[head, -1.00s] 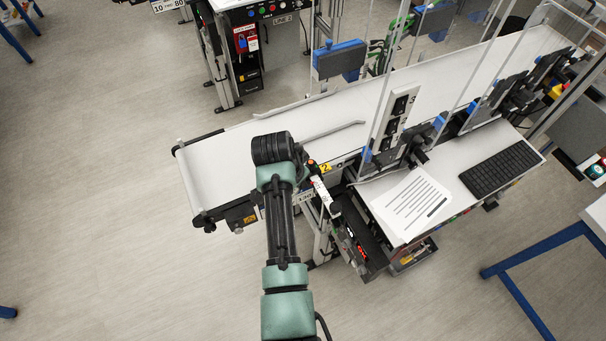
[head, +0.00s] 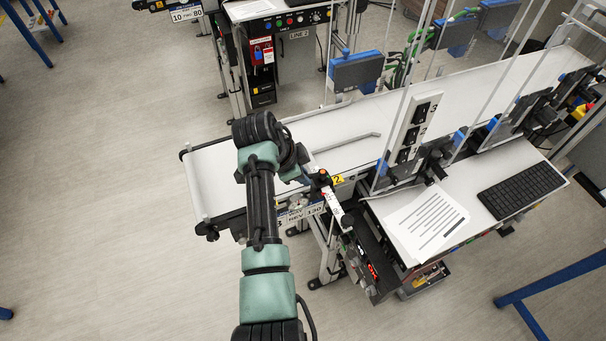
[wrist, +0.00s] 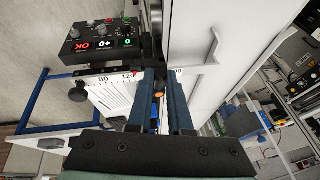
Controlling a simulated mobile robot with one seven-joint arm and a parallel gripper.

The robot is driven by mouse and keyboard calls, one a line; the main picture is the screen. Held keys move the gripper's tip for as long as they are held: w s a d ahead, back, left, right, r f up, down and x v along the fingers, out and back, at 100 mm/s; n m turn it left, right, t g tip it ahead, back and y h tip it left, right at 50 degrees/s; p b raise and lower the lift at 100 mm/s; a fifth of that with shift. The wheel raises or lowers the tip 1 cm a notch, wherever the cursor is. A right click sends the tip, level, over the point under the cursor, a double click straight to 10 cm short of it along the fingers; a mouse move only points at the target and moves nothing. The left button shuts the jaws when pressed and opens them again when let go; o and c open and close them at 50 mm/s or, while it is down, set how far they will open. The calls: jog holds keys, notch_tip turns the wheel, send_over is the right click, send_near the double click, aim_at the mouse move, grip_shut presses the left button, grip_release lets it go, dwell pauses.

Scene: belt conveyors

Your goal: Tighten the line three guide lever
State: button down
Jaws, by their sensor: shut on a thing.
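My gripper (wrist: 164,88) reaches down at the front side of a white belt conveyor (wrist: 191,80). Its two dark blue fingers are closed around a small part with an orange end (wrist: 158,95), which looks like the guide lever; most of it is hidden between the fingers. A white scale plate (wrist: 108,92) marked 80 and 120, with a red pointer, lies just left of the fingers. In the head view my gripper (head: 304,180) is partly hidden by my wrist, beside the conveyor edge. A bent grey guide rail (head: 348,141) lies over the belt.
A control box (wrist: 101,42) with lit displays and knobs stands beyond the scale plate. A black knob (wrist: 77,95) sits at the plate's left. A side table with papers (head: 426,222) and a keyboard (head: 522,191) is at the right.

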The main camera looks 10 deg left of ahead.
jog(key=c, duration=0.8)
grip_release()
jog(key=shift+c, duration=0.2)
jog(key=b+v, duration=0.3)
jog(key=v, duration=1)
